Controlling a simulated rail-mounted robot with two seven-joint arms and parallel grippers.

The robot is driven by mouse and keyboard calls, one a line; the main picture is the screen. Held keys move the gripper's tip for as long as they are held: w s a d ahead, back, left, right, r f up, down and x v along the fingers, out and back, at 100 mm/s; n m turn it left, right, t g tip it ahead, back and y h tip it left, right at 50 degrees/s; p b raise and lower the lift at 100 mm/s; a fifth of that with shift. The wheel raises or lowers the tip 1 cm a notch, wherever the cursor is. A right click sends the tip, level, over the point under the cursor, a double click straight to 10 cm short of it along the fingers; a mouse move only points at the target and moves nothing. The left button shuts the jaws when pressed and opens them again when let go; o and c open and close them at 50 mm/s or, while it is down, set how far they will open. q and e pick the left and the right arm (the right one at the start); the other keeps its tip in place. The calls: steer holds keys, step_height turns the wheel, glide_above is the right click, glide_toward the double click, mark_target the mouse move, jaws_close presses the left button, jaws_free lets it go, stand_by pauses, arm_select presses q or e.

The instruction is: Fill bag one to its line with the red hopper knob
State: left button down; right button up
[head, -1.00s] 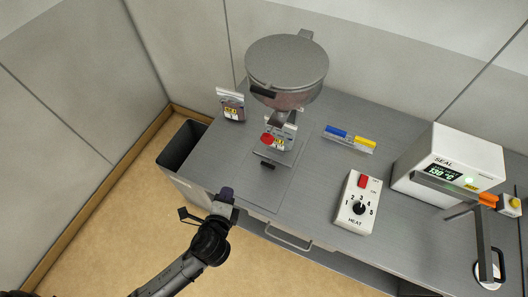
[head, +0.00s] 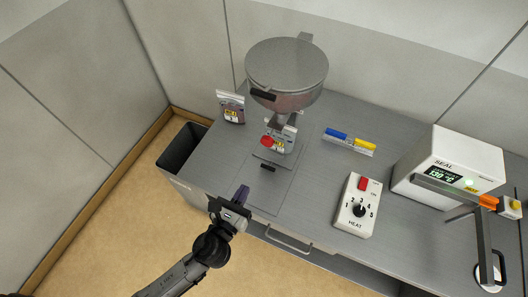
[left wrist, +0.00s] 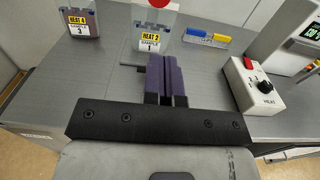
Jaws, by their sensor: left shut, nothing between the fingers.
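The grey hopper (head: 287,72) stands at the back of the bench. Its red knob (head: 267,141) sits low at the front, and its edge shows at the top of the left wrist view (left wrist: 156,3). Under the spout is a clear bag (head: 285,134); in the left wrist view this bag (left wrist: 152,28) reads "HEAT 2, SAMPLE 1". My right gripper is out of view.
A second bag (head: 232,107), marked sample 3, stands left of the hopper. A black handle (head: 267,168) lies before the spout. Right are a blue and yellow clip rack (head: 348,146), a heat dial box (head: 356,204) and a sealer (head: 447,165). A dark bin (head: 183,147) is left.

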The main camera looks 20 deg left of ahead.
arm_select(q)
steer(key=shift+w, duration=0.1)
steer(key=p, duration=0.2)
glide_toward(270, 136)
steer(key=w, duration=0.1)
steer(key=w+f, duration=0.1)
steer(key=w, duration=0.1)
steer(key=w+f, duration=0.1)
steer(key=w, duration=0.1)
steer(key=shift+d+f, duration=0.15)
steer(key=shift+d, duration=0.1)
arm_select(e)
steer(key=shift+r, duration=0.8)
